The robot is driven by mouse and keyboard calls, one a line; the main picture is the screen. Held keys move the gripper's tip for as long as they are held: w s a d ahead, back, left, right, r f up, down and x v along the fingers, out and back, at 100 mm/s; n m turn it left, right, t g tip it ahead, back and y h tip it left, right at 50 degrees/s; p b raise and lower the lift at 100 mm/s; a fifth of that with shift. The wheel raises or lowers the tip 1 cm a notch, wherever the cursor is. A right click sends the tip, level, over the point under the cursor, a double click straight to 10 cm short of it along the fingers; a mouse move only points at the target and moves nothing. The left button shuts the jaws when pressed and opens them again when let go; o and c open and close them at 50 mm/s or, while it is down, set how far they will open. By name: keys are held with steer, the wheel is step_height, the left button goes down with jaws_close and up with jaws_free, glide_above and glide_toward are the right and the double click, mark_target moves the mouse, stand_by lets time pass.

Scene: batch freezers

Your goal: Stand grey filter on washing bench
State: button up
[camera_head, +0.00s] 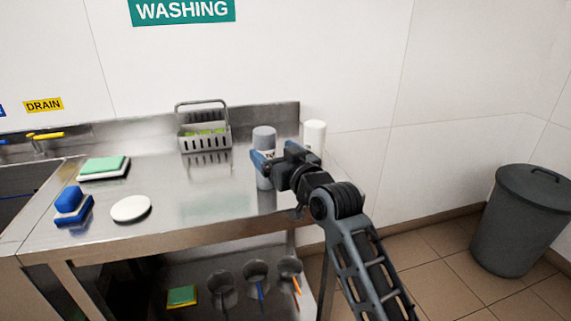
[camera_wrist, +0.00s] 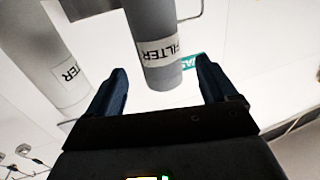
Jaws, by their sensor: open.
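The grey filter (camera_head: 264,136) is an upright cylinder at the right end of the steel washing bench (camera_head: 225,215). Its base appears to rest on the bench top. My gripper (camera_head: 275,156) is open at the filter's side, partly covering it. In the wrist view the grey filter (camera_wrist: 152,35), with its FILTER label, shows between the two spread blue fingers of my gripper (camera_wrist: 160,70), with gaps on both sides. A white filter (camera_head: 314,135) stands upright just to the right. Its base is hidden, and it also shows in the wrist view (camera_wrist: 40,45).
A grey basket (camera_head: 205,143) stands at the back of the bench. A white disc (camera_head: 131,208), a blue brush (camera_head: 72,203) and a green sponge (camera_head: 104,166) lie to the left. Several cups sit on the lower shelf. A grey bin (camera_head: 531,220) stands at the right.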

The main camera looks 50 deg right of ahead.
steer(key=s+a+f+n+g+y, duration=0.1)
steer(key=s+a+f, duration=0.5)
steer(key=s+a, duration=0.3)
steer(key=s+a+f+y, duration=0.1)
steer(key=s+a+f, duration=0.55)
steer(key=s, duration=0.55)
steer(key=s+a+r+n+y, duration=0.1)
steer(key=s+a, duration=0.1)
steer(key=s, duration=0.4)
steer(key=s+a+n+y, duration=0.1)
steer(key=s+a, duration=0.2)
steer(key=s, duration=0.4)
steer(key=s+a+r+g+y, duration=0.1)
steer(key=s+a, duration=0.1)
steer(key=s, duration=0.4)
steer(key=shift+s+a+r+n+y, duration=0.3)
steer(key=shift+s+r+n+y, duration=0.05)
steer(key=shift+s+n+y, duration=0.05)
steer(key=shift+d, duration=0.15)
